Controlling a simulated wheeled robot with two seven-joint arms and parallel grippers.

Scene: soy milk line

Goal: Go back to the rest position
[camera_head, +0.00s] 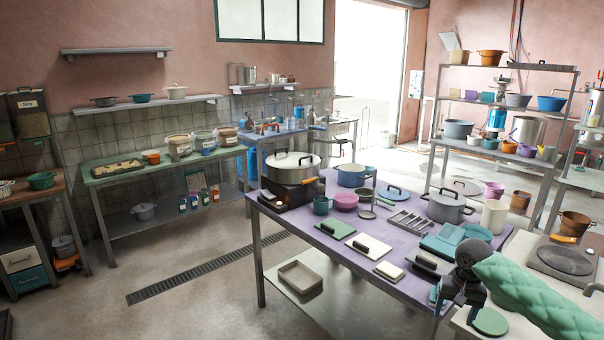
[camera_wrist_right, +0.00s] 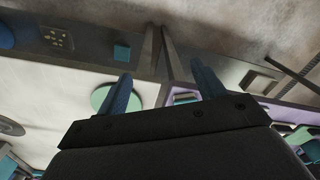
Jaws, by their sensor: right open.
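My right gripper (camera_head: 446,300) is at the lower right of the head view, at the near right corner of the purple-topped table (camera_head: 300,222). My right arm comes in from the right in a green quilted sleeve. In the right wrist view, the two blue fingers of this gripper (camera_wrist_right: 161,75) stand apart with nothing between them. A green round disc (camera_wrist_right: 103,98) lies on the pale counter beyond the left finger. This green disc also shows below the gripper in the head view (camera_head: 490,321). My left gripper is not in view.
The table holds a large lidded pot (camera_head: 291,165) on a burner, a grey lidded pot (camera_head: 446,206), a blue pot (camera_head: 352,175), a pink bowl (camera_head: 346,201) and several boards. A pale counter (camera_head: 545,285) with a hotplate (camera_head: 563,258) stands at right. The floor left of the table is clear.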

